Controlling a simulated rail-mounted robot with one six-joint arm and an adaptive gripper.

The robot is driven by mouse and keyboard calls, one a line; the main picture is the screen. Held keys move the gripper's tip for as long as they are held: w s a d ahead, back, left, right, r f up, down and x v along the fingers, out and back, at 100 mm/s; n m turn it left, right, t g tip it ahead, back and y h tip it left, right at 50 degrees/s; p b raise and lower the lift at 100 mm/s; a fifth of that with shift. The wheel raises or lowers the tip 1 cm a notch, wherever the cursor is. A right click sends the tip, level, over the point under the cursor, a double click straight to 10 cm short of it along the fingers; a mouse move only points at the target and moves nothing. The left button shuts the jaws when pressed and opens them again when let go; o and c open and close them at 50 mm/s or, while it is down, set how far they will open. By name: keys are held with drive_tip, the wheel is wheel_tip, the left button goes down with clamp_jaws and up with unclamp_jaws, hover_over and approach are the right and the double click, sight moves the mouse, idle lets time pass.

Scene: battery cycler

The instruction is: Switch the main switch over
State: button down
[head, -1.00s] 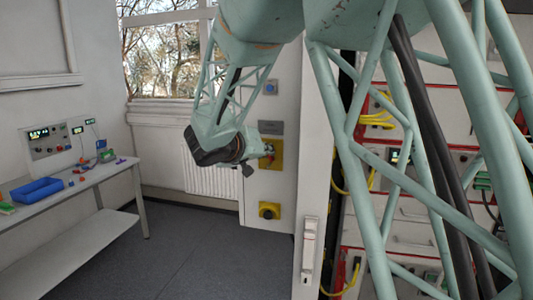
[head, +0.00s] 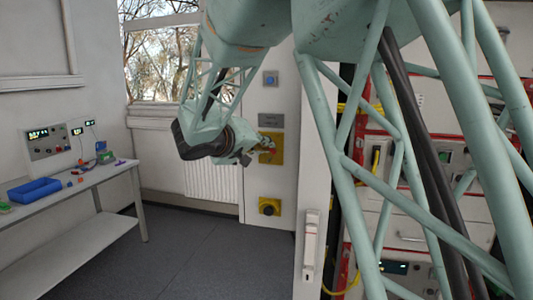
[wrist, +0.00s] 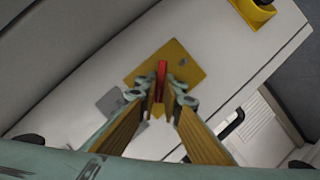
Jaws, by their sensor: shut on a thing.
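The main switch is a yellow plate (wrist: 196,68) with a red handle (wrist: 161,72) on the pale cabinet wall. In the head view the plate (head: 277,142) shows just right of my gripper, and the handle is mostly hidden there. My gripper (wrist: 161,97) is at the plate with its fingers closed around the red handle, one finger on each side. The handle stands along the line between the fingers in the wrist view. In the head view my gripper (head: 262,151) reaches the plate from the left.
A grey label plate (head: 271,120) and a blue button box (head: 270,78) are above the switch. A yellow box with a dark knob (head: 269,207) is below. A bench (head: 95,178) with a blue tray (head: 34,190) stands left. The floor between is clear.

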drive_tip(key=shift+a+f+n+t+h+b, duration=0.2)
drive_tip(key=shift+n+h+b, duration=0.4)
drive_tip(key=shift+n+b, duration=0.75)
drive_tip(key=shift+d+f+n+t+h+b, duration=0.1)
drive_tip(key=shift+n+t+h+b, duration=0.15)
drive_tip(key=shift+n+h+b, duration=0.7)
drive_tip(key=shift+a+f+n+t+h+b, duration=0.1)
drive_tip(key=shift+n+t+h+b, duration=0.15)
drive_tip(key=shift+n+b, duration=1.45)
drive_tip(key=c, duration=2.8)
unclamp_jaws()
drive_tip(key=shift+v, duration=5.95)
